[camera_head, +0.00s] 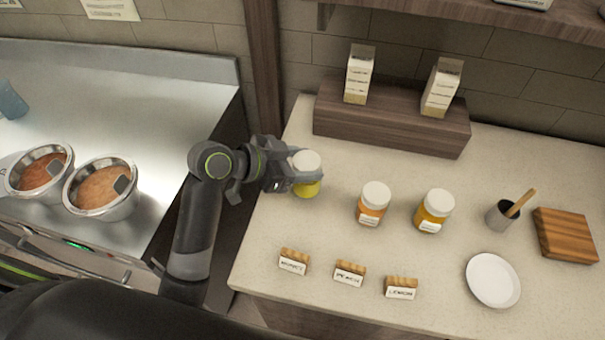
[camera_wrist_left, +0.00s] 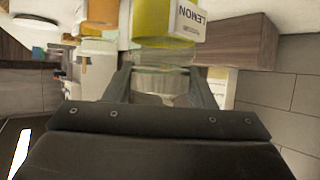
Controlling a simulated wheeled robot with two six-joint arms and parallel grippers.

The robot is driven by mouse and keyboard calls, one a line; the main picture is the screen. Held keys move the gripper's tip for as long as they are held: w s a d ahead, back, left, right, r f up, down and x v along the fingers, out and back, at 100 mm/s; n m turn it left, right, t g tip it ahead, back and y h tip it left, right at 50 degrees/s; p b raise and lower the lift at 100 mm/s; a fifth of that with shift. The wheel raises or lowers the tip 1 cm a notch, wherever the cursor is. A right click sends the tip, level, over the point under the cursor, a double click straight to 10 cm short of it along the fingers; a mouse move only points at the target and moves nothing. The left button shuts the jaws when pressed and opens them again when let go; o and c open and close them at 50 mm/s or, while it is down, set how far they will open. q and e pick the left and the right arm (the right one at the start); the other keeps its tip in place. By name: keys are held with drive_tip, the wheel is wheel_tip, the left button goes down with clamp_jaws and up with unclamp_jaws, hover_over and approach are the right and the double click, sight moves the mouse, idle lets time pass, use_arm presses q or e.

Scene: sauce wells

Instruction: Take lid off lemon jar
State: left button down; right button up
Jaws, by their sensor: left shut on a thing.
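The lemon jar is yellow with a white label reading LEMON; it stands at the left of the counter in the head view (camera_head: 307,189) and fills the upper middle of the left wrist view (camera_wrist_left: 158,22). Its pale lid (camera_head: 306,160) is above the yellow body. My left gripper (camera_head: 291,172) comes from the left and is shut on the lid, with a finger on each side of it in the wrist view (camera_wrist_left: 160,85). I cannot tell whether the lid is still seated on the jar. My right gripper is not in view.
An orange jar (camera_head: 373,204) and an amber jar (camera_head: 435,211), both white-lidded, stand to the right. Several name signs, including a lemon sign (camera_head: 400,288), line the front.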

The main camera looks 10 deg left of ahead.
use_arm(q)
wheel_tip(320, 180, down, 4)
drive_tip(key=shift+r, duration=0.1)
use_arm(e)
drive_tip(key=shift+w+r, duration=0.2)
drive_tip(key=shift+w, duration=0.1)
use_arm(q)
drive_tip(key=shift+f, duration=0.25)
drive_tip(key=c, duration=0.6)
unclamp_jaws()
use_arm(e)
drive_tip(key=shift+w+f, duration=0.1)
use_arm(q)
drive_tip(key=shift+r, duration=0.2)
drive_tip(key=shift+b+v, duration=0.6)
drive_tip(key=shift+v, duration=5.4)
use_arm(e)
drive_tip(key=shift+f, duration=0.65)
